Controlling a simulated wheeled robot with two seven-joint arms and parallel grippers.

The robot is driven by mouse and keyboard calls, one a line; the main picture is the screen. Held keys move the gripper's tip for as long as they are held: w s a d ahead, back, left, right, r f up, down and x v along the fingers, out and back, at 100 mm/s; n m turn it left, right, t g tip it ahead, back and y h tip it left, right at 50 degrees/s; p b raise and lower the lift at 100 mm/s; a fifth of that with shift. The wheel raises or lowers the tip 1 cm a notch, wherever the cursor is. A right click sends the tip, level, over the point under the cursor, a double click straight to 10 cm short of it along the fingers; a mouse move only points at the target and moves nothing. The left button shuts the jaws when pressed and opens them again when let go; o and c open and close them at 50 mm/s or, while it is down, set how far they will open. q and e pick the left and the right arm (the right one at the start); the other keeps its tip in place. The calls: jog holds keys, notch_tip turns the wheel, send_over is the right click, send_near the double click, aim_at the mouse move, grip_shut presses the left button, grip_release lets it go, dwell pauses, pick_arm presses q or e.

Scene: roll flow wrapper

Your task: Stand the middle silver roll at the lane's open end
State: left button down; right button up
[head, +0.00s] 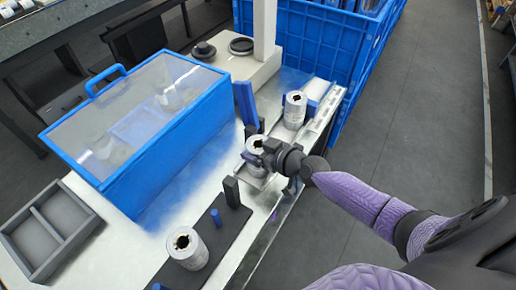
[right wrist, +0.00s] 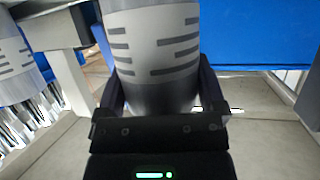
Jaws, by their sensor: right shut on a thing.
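The middle silver roll (head: 254,143) stands upright near the right edge of the white worktop, with a dark hole in its top. My right gripper (head: 268,154) is shut around it from the right side. In the right wrist view the roll (right wrist: 155,45), with grey bar markings, sits between the two fingers of the gripper (right wrist: 158,95). A second silver roll (head: 294,110) stands farther back by the metal lane (head: 322,112). A third silver roll (head: 187,250) stands nearer on a dark strip. I cannot tell whether the held roll touches the surface under it. My left gripper is out of view.
A blue machine with a clear lid (head: 140,115) fills the left of the worktop. A blue upright plate (head: 245,102) and a dark upright block (head: 231,191) stand close to the held roll. A grey divided tray (head: 47,232) lies at left. A blue crate (head: 330,45) is behind.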

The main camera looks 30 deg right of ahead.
jog(key=o, duration=1.3)
jog(key=shift+s+r+p, duration=0.15)
jog(key=shift+r+p, duration=0.15)
jog(key=shift+p, duration=0.1)
jog(key=p+v, duration=0.3)
jog(key=v, duration=0.9)
jog(key=s+d+f+m+g+h, duration=0.1)
jog(key=s+f+g+h, duration=0.15)
jog(key=s+f, duration=0.65)
jog(key=s+d+f+m+g+h, duration=0.15)
jog(key=s+f+g, duration=0.3)
jog(key=f, duration=0.85)
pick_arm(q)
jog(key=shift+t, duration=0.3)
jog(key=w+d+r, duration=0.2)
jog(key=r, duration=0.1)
pick_arm(e)
jog(key=s+a+f+g, duration=0.1)
jog(key=s+a+f, duration=0.1)
jog(key=s, duration=0.4)
jog(key=s+a+f+n+g, duration=0.1)
jog(key=s+a+f+g, duration=0.1)
jog(key=s, duration=0.3)
jog(key=s+a+f+g, duration=0.2)
jog(key=s+a+f, duration=0.1)
jog(key=s, duration=0.3)
jog(key=shift+s+a+h, duration=0.3)
jog(key=shift+a, duration=0.35)
